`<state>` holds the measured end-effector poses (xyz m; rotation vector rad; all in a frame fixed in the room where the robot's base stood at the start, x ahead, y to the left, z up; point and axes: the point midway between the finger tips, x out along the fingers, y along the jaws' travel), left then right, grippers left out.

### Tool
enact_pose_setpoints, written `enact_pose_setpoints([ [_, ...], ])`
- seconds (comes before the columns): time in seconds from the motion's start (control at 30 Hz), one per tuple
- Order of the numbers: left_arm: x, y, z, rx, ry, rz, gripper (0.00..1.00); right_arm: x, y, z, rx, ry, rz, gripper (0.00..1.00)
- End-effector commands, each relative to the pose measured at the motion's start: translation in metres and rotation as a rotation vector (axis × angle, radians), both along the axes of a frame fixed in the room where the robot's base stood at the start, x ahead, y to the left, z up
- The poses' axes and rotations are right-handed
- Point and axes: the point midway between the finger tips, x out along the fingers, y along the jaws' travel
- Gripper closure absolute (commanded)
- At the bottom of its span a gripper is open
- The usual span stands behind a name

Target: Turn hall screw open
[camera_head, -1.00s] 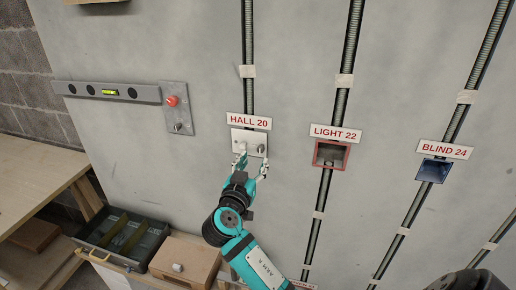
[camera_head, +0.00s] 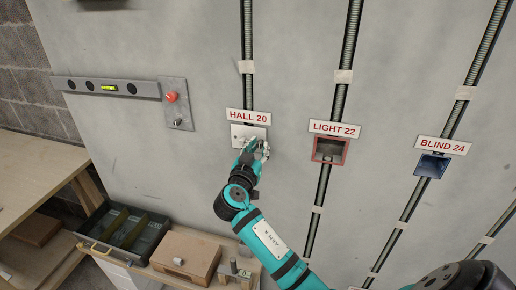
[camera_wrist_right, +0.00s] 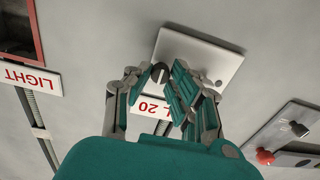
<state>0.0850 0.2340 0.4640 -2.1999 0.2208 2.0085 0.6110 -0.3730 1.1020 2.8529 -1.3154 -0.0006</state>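The hall plate (camera_head: 240,133) is a pale square on the wall under the HALL 20 label (camera_head: 248,117). It also shows in the right wrist view (camera_wrist_right: 205,55), with a dark round screw (camera_wrist_right: 159,72) near its edge and a small dark spot at another edge. My right gripper (camera_head: 258,148) is at the right part of the plate. In the right wrist view its fingers (camera_wrist_right: 160,80) lie on both sides of the screw, close in against it. The head view hides the screw behind the fingers. My left gripper is not in view.
To the right are the red-framed LIGHT 22 box (camera_head: 344,151) and the blue BLIND 24 box (camera_head: 420,167). A plate with a red button (camera_head: 171,97) and a level (camera_head: 85,85) are at left. A dark tray (camera_head: 97,225) and a wooden block (camera_head: 187,248) lie below.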

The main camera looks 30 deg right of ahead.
Motion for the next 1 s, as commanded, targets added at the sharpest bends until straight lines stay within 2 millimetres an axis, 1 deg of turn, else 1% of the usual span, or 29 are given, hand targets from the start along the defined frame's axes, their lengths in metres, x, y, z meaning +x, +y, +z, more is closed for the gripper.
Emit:
enact_pose_setpoints([
  [0.27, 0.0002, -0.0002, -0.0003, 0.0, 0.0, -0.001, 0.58, 0.0, 0.0004, -0.0003, -0.003, 0.004, 0.0, 1.0],
  [0.47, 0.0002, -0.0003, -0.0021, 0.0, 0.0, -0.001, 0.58, -0.0001, 0.0003, -0.0007, -0.034, 0.041, 0.0, 1.0],
  [0.67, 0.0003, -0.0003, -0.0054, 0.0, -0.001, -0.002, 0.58, 0.0, 0.0004, -0.001, -0.114, 0.133, -0.001, 1.0],
  [1.0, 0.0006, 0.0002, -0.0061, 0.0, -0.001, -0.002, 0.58, 0.0006, 0.0009, 0.0, -0.315, 0.371, 0.0, 1.0],
])
